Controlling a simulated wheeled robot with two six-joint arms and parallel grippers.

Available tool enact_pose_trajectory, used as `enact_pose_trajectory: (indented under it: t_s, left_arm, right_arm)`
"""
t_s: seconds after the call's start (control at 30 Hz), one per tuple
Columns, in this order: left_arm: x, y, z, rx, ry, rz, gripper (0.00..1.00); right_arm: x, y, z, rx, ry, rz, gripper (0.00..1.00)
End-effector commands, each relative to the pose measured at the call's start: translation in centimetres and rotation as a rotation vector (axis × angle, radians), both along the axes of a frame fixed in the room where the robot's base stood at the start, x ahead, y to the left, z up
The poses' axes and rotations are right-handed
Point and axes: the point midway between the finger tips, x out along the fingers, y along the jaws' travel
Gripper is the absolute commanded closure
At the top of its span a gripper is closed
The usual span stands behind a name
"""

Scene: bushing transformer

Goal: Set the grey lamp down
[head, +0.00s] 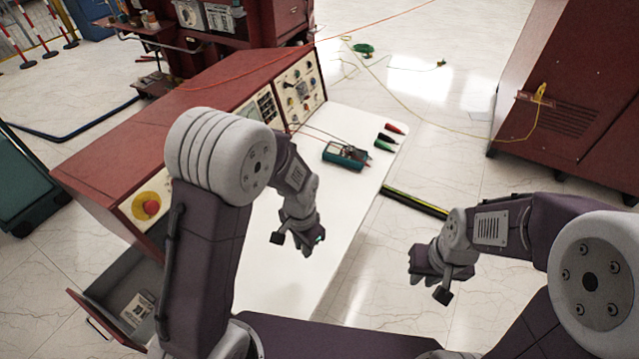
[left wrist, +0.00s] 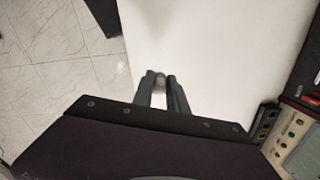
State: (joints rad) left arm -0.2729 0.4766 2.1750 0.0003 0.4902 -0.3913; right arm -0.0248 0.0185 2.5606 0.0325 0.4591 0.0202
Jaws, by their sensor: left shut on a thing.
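My left gripper (head: 308,243) is over the front part of the white worktop (head: 350,205). In the left wrist view its two fingers (left wrist: 160,88) are closed on the small rounded grey lamp (left wrist: 160,81), with the white surface beyond it. In the head view the lamp is mostly hidden by the gripper, and I cannot tell its height above the worktop. My right gripper (head: 432,284) is out over the tiled floor, right of the worktop, with no object visible in it. Its finger opening is unclear.
A teal multimeter (head: 346,155) and several coloured pointed pieces (head: 384,144) lie at the worktop's far end. A control panel (head: 298,91) stands along its back left. An open drawer (head: 123,290) is at lower left. The worktop's middle is clear.

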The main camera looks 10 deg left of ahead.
Motion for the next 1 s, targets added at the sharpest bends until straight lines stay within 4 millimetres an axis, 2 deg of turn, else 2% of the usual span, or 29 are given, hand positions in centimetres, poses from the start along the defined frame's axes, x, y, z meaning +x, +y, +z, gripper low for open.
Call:
enact_pose_trajectory:
  t_s: [0.3,0.43,0.67,0.83,1.0]
  left_arm:
    - [7.8,2.3,-4.9,0.001,0.001,0.005,1.00]
    - [10.1,2.9,-6.3,0.000,0.000,0.003,1.00]
    - [10.9,3.1,-7.1,0.001,0.001,0.001,1.00]
    - [10.8,3.1,-10.1,0.000,0.004,0.001,1.00]
    - [10.9,3.1,-10.8,-0.001,-0.001,0.001,1.00]
  right_arm:
    - [0.0,0.0,0.3,0.000,0.000,0.000,0.80]
    - [0.0,0.0,0.4,0.000,0.000,0.000,0.80]
    - [0.0,0.0,0.4,0.000,0.000,0.000,0.80]
    - [0.0,0.0,0.5,0.000,0.000,0.000,0.80]
    - [0.0,0.0,0.5,0.000,0.000,0.000,0.80]
